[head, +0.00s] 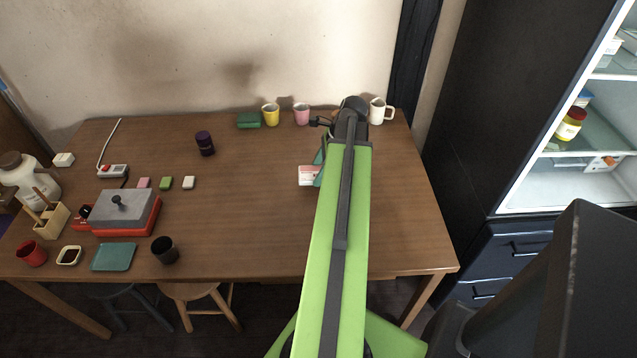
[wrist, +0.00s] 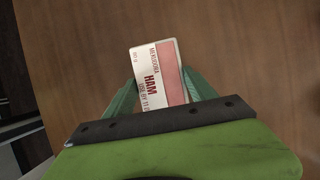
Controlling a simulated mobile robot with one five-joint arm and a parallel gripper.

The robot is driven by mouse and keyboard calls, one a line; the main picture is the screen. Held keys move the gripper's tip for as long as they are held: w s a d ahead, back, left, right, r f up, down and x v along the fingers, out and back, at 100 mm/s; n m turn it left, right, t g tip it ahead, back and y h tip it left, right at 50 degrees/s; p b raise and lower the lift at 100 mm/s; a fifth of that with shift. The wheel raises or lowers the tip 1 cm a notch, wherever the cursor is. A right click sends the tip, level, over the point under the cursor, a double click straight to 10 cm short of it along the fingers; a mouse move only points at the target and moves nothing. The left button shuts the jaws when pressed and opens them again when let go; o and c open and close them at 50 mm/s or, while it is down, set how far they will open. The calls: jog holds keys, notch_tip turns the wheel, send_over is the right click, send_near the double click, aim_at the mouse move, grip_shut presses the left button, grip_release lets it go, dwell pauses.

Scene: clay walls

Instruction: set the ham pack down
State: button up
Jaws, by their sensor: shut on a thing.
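The ham pack (wrist: 158,75) is a flat white and pink packet with "HAM" printed on it. My gripper (wrist: 160,95) has its green fingers on either side of it and is shut on it in the wrist view. In the head view the ham pack (head: 308,176) shows at the left of my green arm, over the right part of the wooden table (head: 245,185). One green finger of my gripper (head: 319,172) shows beside it; the rest is hidden behind my arm. I cannot tell whether the pack touches the table.
Yellow (head: 270,115), pink (head: 302,114) and white (head: 378,111) mugs stand along the back edge. A dark purple jar (head: 205,143) stands left of centre. A red and grey press (head: 125,211) and small items crowd the left. The table's middle is clear. An open fridge (head: 575,178) stands at the right.

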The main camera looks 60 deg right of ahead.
notch_tip(320, 180, down, 4)
jog(key=b, duration=0.4)
jog(key=shift+f, duration=0.15)
jog(key=shift+r, duration=0.2)
jog(key=shift+f, duration=0.15)
jog(key=o, duration=1.4)
jog(key=shift+r+p, duration=0.35)
jog(key=shift+r, duration=0.15)
jog(key=p+v, duration=1)
jog(key=v, duration=0.1)
jog(key=shift+s+d+r+p, duration=0.1)
jog(key=shift+d+r+p, duration=0.05)
jog(key=shift+r+p, duration=0.2)
jog(key=shift+f, duration=0.2)
